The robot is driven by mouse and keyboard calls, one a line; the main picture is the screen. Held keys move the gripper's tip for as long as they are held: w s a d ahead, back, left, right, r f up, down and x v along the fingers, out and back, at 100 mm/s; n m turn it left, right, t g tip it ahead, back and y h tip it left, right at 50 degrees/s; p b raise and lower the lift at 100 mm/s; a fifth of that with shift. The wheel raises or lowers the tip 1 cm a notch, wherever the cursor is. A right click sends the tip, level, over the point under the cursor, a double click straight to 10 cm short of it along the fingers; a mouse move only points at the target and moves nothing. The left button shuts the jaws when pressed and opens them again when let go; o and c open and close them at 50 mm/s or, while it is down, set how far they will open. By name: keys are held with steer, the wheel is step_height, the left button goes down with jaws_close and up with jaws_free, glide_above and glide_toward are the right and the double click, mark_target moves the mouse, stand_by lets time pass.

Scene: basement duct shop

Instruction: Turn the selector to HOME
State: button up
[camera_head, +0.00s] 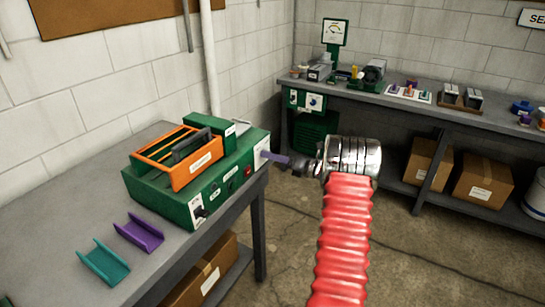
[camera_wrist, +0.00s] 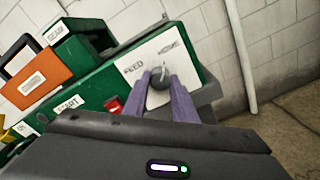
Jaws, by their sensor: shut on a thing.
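The green machine (camera_head: 225,189) stands on the left table. Its white selector plate (camera_wrist: 188,58) fills the upper middle of the wrist view, marked FEED on the left and HOME on the right. The dark round selector (camera_wrist: 160,88) sits on this plate, with a light mark near its top that seems to lie between the two words; its exact setting is hard to tell. My gripper (camera_wrist: 160,94) has its purple fingers on both sides of the selector, shut on it. In the head view my gripper (camera_head: 268,156) reaches the machine's right end; the selector is hidden there.
A red button (camera_wrist: 114,104) sits left of the selector, near a START label. An orange tray (camera_head: 195,175) rests on the machine. Teal (camera_head: 104,262) and purple (camera_head: 139,233) channel pieces lie on the table. Open floor (camera_head: 420,260) lies to the right.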

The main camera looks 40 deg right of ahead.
steer(key=shift+d+r, duration=0.15)
steer(key=shift+d, duration=0.2)
steer(key=o, duration=0.8)
steer(key=shift+o, duration=1.2)
steer(key=shift+a, duration=0.15)
steer(key=v, duration=1.3)
steer(key=shift+s, duration=0.4)
